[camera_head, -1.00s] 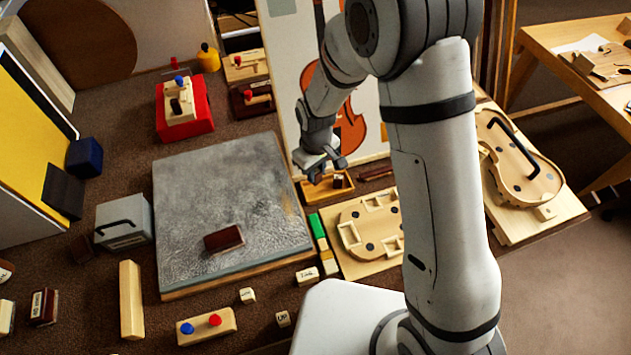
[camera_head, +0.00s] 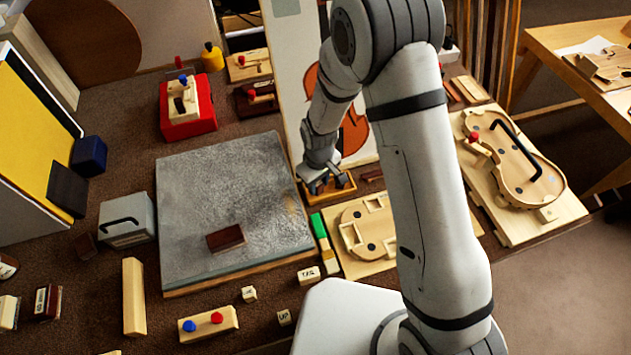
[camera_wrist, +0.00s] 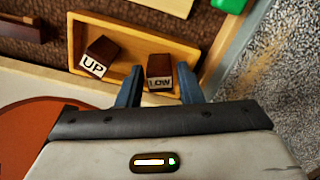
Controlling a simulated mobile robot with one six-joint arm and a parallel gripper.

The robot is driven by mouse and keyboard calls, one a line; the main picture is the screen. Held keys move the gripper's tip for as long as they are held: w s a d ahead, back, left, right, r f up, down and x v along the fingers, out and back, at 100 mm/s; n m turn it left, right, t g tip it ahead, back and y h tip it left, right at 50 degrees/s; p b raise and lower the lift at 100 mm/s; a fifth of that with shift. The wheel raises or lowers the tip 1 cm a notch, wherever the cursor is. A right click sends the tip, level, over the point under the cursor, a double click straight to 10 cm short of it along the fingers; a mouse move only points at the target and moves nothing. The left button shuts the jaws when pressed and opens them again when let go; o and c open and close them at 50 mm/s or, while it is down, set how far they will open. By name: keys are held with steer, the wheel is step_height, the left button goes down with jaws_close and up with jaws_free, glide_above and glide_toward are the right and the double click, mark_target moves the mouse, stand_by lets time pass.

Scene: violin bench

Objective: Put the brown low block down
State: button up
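The brown low block (camera_wrist: 159,70), with a white "LOW" label, is at the right end of the small wooden tray (camera_wrist: 135,32) in the wrist view. My gripper (camera_wrist: 160,88) is open, with one finger on each side of the block and a narrow gap showing at both sides. The block seems to rest in the tray; its underside is hidden. In the head view my gripper (camera_head: 325,188) is down at the tray (camera_head: 346,191) and mostly covers it.
A brown "UP" block (camera_wrist: 100,55) sits in the tray's left part. A grey slab (camera_head: 225,180) with a dark brown block (camera_head: 226,238) on it lies to the left. A green block (camera_head: 318,225) and a violin-shaped form (camera_head: 365,222) are nearby. An upright violin panel stands close behind.

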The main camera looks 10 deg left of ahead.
mark_target(319, 183)
steer(key=shift+o, duration=1)
step_height(319, 183, up, 12)
steer(key=r+p, duration=0.1)
steer(key=p, duration=0.6)
steer(key=d+r+m+t, duration=0.2)
steer(key=d+r+m, duration=0.3)
steer(key=d+r, duration=1)
steer(key=s+d+r+m+t, duration=0.1)
steer(key=s+d+r+m, duration=0.4)
steer(key=s+d+r, duration=0.6)
steer(key=s, duration=0.3)
steer(key=shift+d+r+m+t, duration=0.2)
steer(key=shift+d+m+t, duration=0.1)
